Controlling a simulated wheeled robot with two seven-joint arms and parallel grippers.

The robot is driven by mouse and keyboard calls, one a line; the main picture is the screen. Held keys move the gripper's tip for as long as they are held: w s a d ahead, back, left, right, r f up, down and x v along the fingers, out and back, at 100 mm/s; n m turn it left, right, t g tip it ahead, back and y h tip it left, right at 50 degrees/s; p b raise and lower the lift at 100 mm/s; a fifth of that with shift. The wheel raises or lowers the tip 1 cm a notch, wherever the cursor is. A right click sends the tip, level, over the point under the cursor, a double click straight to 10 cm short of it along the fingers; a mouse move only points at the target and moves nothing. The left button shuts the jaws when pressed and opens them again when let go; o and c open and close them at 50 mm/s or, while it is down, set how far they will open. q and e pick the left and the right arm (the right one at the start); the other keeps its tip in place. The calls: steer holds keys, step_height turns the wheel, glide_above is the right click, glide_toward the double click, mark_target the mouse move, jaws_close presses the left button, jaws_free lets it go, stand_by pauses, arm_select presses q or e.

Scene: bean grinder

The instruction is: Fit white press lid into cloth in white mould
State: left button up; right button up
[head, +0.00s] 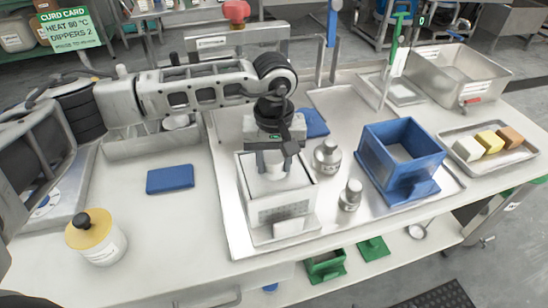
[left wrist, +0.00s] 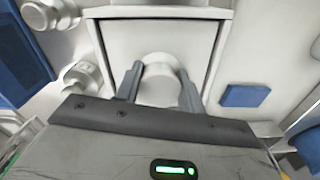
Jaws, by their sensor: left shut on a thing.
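The white mould (head: 282,210) is a square box with perforated lower walls, standing on the steel tray. The white press lid (head: 290,181) is a flat square plate with a round knob, inside the mould's open top. Its knob (left wrist: 160,80) is between the fingers of my left gripper (head: 273,165), which is shut on it from above. In the left wrist view the lid lies within the mould's rim (left wrist: 98,42), looking roughly square to it. I cannot tell the white cloth apart from the lid and mould, nor how deep the lid sits. My right gripper is not in view.
Two steel weights (head: 327,158) (head: 350,195) stand close right of the mould. A blue mould (head: 372,165) is further right on the steel tray (head: 232,215). A blue pad (head: 170,179) and a yellow-lidded jar (head: 103,247) are left, with bare table between.

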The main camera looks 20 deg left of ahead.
mark_target(274, 158)
arm_select(q)
steer(key=shift+f+b, duration=0.25)
steer(key=shift+b, duration=0.1)
steer(key=o, duration=1.1)
steer(key=shift+r, duration=0.1)
step_height(274, 158, up, 12)
steer(key=shift+r+b, duration=0.2)
steer(key=shift+b, duration=0.65)
